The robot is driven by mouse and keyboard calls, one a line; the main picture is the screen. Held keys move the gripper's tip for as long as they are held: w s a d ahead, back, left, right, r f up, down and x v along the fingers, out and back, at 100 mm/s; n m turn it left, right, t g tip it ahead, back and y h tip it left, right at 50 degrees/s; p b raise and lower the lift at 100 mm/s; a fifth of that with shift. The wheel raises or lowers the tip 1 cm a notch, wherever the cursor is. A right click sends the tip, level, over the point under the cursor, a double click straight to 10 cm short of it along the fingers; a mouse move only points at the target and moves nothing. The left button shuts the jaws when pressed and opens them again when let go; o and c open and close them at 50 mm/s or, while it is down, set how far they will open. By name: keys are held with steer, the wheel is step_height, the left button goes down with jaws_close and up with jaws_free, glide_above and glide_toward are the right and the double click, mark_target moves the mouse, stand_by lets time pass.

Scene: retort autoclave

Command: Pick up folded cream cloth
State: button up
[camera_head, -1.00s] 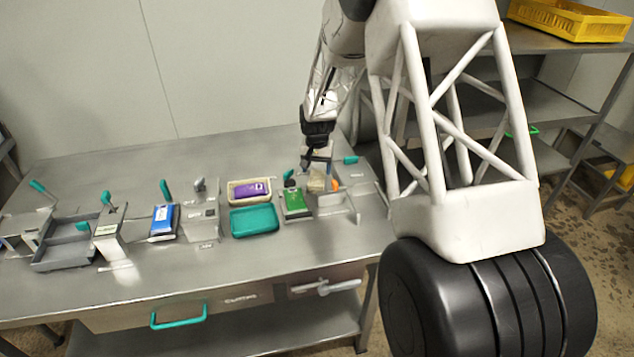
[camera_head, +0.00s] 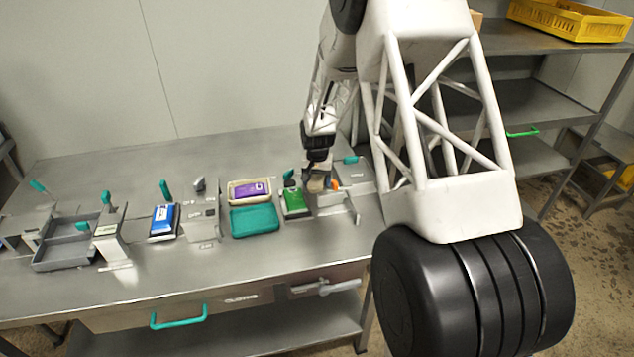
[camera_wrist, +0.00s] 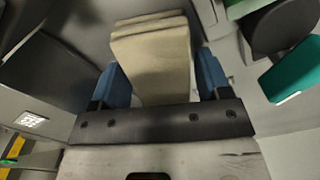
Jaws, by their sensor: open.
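The folded cream cloth (camera_wrist: 152,62) fills the upper middle of the wrist view, its folded layers showing at the top. My gripper (camera_wrist: 160,82) is open, with one blue finger on each side of the cloth. Whether the fingers touch the cloth cannot be told. In the head view my gripper (camera_head: 313,180) is low over the right part of the bench, and the cloth (camera_head: 316,186) shows only as a small pale patch under it, partly hidden.
Further left are a teal tray (camera_head: 255,220), a purple package (camera_head: 249,190) and a blue package (camera_head: 163,219). The bench's back is clear.

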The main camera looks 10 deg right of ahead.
mark_target(317, 178)
stand_by(0.5)
steer(key=c, duration=0.8)
steer(key=shift+o, duration=0.2)
steer(key=shift+r, duration=5)
steer(key=o, duration=0.4)
steer(key=shift+c, duration=1.2)
steer(key=s+a+r+n, duration=0.2)
steer(key=s+a+n, duration=0.7)
steer(key=s, duration=0.2)
steer(key=shift+s, duration=0.3)
